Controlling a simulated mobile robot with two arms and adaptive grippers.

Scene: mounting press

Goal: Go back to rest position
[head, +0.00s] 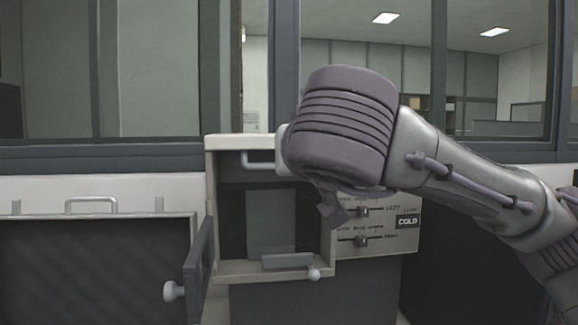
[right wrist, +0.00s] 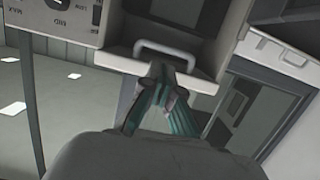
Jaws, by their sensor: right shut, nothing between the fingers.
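The mounting press (head: 225,142) stands in the middle of the head view, a beige housing with a front opening. A pale handle (head: 258,160) is above the opening, partly hidden by my right arm. In the right wrist view the handle (right wrist: 168,50) is just beyond the fingertips of my right gripper (right wrist: 160,72). The gripper is shut and empty; contact with the handle cannot be told. In the head view, the wrist hides most of the gripper. My left gripper is out of view.
A control panel (head: 378,212) with sliders and a COLD label is right of the opening. A dark flap (head: 199,270) with a round knob (head: 172,291) stands out at the left. A large dark panel with a handle (head: 92,202) is further left. Windows are behind.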

